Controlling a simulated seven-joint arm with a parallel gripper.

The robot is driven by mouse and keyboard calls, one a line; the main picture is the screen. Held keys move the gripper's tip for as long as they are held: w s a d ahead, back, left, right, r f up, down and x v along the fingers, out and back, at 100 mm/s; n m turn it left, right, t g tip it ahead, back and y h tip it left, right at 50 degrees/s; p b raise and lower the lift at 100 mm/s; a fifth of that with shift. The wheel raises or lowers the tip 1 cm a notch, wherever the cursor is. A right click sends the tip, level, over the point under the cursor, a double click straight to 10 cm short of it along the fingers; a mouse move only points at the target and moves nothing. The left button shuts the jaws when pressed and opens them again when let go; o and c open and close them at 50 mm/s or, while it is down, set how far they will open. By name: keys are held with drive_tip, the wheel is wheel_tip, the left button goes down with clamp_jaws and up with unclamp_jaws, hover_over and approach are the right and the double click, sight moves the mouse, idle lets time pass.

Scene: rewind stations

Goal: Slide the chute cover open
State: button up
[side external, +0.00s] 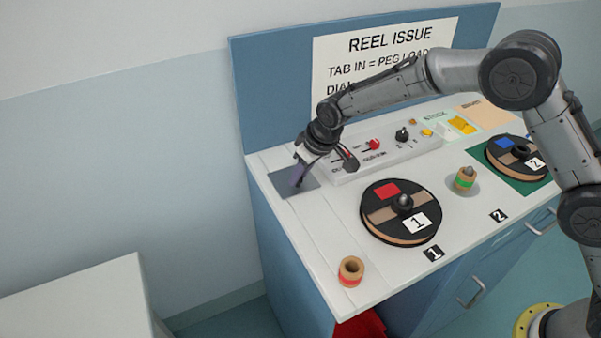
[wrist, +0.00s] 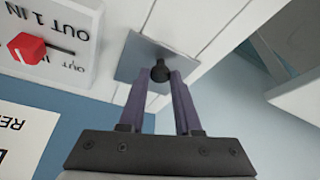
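The chute cover (side external: 278,179) is a flat grey plate on the white bench top at its far left end. It also shows in the wrist view (wrist: 136,62), with a small round black knob (wrist: 160,71) standing on it. My gripper (side external: 297,184) points down at the cover. In the wrist view its two purple fingers (wrist: 160,76) sit on either side of the knob, with their tips seeming to touch it. The fingers hide the knob in the side view. No chute opening shows.
A control box (side external: 385,155) with a red knob (wrist: 27,47) stands close beside the cover. Reel 1 (side external: 380,222), reel 2 (side external: 500,150), a green-banded spool (side external: 465,179) and a red-banded spool (side external: 351,270) are on the bench. The bench strip in front of the cover is clear.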

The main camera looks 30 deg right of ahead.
clamp_jaws()
idle(1.0)
